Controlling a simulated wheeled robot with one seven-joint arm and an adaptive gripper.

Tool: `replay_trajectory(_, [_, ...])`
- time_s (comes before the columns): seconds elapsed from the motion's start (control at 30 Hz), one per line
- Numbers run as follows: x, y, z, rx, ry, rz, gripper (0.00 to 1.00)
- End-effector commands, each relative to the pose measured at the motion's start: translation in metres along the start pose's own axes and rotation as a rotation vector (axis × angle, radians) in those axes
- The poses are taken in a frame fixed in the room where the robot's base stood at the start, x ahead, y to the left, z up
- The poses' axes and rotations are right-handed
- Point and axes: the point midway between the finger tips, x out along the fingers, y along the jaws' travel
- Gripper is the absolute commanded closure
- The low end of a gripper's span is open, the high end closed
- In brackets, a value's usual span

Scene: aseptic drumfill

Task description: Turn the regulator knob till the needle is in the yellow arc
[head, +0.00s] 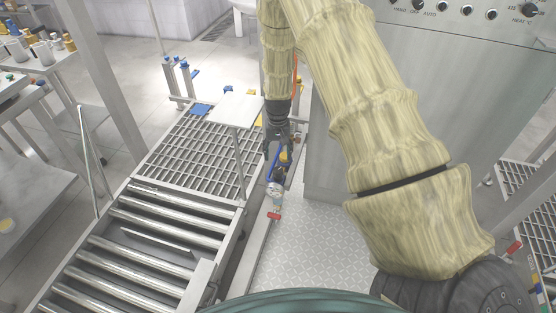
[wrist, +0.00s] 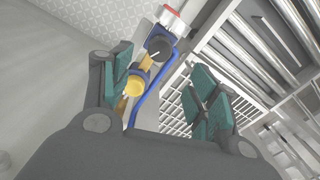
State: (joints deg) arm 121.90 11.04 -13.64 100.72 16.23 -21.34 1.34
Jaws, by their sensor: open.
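The regulator assembly shows in the head view as a small pipe-mounted unit with a yellow knob-like part (head: 284,157) and a pale round gauge (head: 274,190) below it. Its needle and arc are too small to read. My gripper (head: 278,148) points down over the upper end of this unit. In the wrist view my gripper (wrist: 160,76) has its green-padded fingers spread wide. The yellow part (wrist: 135,84) lies between the fingers, nearer the left one, with visible space to the right finger. A dark round part (wrist: 160,49) is farther along. The gauge face does not show there.
A red handle (head: 274,215) sits on the pipe below the gauge. A blue curved tube (wrist: 150,98) runs beside the yellow part. A roller conveyor (head: 150,235) with a grating lies to the left, and a steel cabinet (head: 440,110) stands to the right. Patterned floor (head: 300,245) is clear.

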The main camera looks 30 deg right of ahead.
Motion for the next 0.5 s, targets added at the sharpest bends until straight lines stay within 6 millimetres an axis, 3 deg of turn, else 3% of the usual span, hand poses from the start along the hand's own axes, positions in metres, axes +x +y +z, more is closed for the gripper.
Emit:
replay_trajectory(0.2, [-0.022,0.000,0.000,0.001,0.000,-0.001,0.40])
replay_trajectory(0.5, [-0.027,0.000,0.000,0.001,0.000,0.000,0.40])
